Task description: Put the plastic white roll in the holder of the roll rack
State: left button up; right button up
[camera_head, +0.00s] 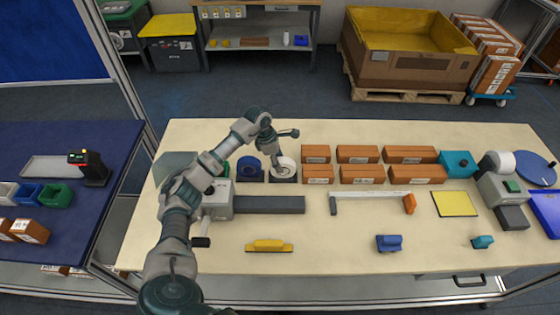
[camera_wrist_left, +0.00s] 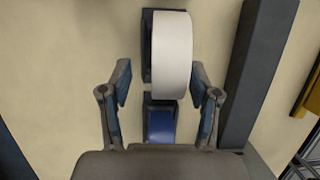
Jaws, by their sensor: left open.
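A white roll (camera_head: 285,164) stands upright at a dark base, the likely roll rack (camera_head: 284,179), near the table's back left. It also shows in the left wrist view (camera_wrist_left: 172,55), with part of the dark base (camera_wrist_left: 147,48) behind it. I cannot tell how the roll is seated. My left gripper (camera_head: 281,158) reaches down at the roll. In the left wrist view my left gripper (camera_wrist_left: 163,95) is open, with a finger on either side of the roll's near end and gaps between. My right gripper is not in view.
A blue roll (camera_head: 249,168) is just left of the white one. Several brown boxes (camera_head: 358,154) stand to its right. A grey machine with a dark bar (camera_head: 268,204) lies in front. Another white roll (camera_head: 499,162) sits far right.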

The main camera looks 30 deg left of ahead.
pick_arm(q)
jog(key=shift+a+r, duration=0.2)
jog(key=shift+r, duration=0.15)
jog(key=v, duration=1.1)
